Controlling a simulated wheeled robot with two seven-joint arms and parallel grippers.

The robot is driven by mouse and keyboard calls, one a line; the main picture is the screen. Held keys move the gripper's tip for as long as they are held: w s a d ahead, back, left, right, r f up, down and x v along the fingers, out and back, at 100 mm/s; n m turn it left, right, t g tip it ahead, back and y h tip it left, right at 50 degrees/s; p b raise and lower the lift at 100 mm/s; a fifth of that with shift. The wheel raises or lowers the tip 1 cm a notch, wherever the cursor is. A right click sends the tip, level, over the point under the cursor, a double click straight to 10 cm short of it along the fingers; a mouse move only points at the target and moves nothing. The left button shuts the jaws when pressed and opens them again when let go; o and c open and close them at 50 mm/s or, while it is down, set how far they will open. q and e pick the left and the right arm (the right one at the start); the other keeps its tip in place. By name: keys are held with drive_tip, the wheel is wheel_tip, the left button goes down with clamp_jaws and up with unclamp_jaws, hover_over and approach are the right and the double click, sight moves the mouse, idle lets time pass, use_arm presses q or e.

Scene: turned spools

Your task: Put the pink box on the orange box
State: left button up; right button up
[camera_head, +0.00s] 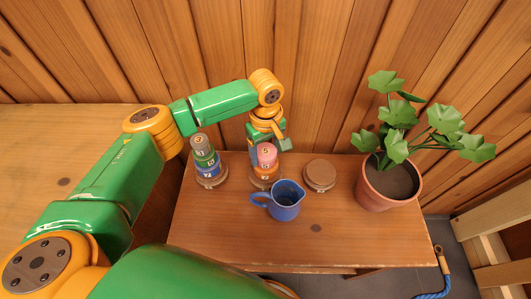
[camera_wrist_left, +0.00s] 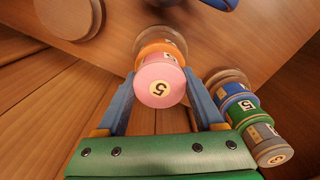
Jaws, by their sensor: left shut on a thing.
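The pink box (camera_head: 267,152) is a short turned spool with a round number label. It sits directly over the orange box (camera_head: 264,170), which stands on a round wooden base on the table. My left gripper (camera_head: 268,146) reaches down from above and is shut on the pink box. In the left wrist view the pink box (camera_wrist_left: 160,82) is between the two blue fingers (camera_wrist_left: 162,74), with the orange box (camera_wrist_left: 162,48) beyond it. The two look in line and touching, though a small gap cannot be ruled out. My right gripper is not in view.
A stack of green, grey and blue spools (camera_head: 206,160) stands on a base to the left. A blue jug (camera_head: 286,204) stands close in front. An empty round wooden base (camera_head: 319,174) and a potted plant (camera_head: 385,188) are to the right. The table's front right (camera_head: 370,240) is clear.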

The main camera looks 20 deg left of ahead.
sight(265, 151)
use_arm(q)
drive_tip(key=shift+s+f, duration=0.1)
drive_tip(key=shift+f, duration=0.1)
drive_tip(key=o, duration=1.3)
drive_tip(key=shift+o, duration=0.2)
wheel_tip(265, 151, up, 12)
drive_tip(key=p, duration=0.1)
drive_tip(key=shift+r, duration=0.15)
